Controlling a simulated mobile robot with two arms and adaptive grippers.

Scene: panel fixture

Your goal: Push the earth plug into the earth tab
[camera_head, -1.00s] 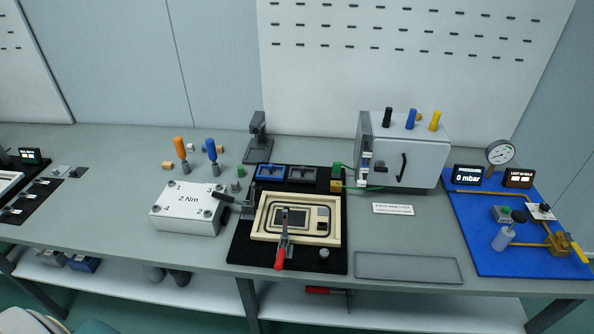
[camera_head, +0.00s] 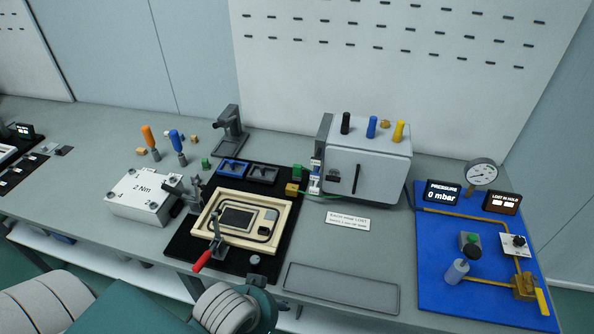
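The light grey panel box (camera_head: 368,165) stands at the back right of the bench, with a dark handle on its front. Small white and dark parts (camera_head: 315,178) show at its open left side. A thin green lead (camera_head: 322,195) runs along the box's lower left, beside a green block (camera_head: 297,171) and a yellow block (camera_head: 291,189). The earth plug and earth tab are too small to tell apart there.
A wooden-framed fixture with a red-handled clamp (camera_head: 202,261) sits on a black mat (camera_head: 182,246) left of the box. An empty grey tray (camera_head: 340,287) lies in front. A blue board (camera_head: 440,270) with a gauge (camera_head: 481,174) is at right. Bare bench lies between them.

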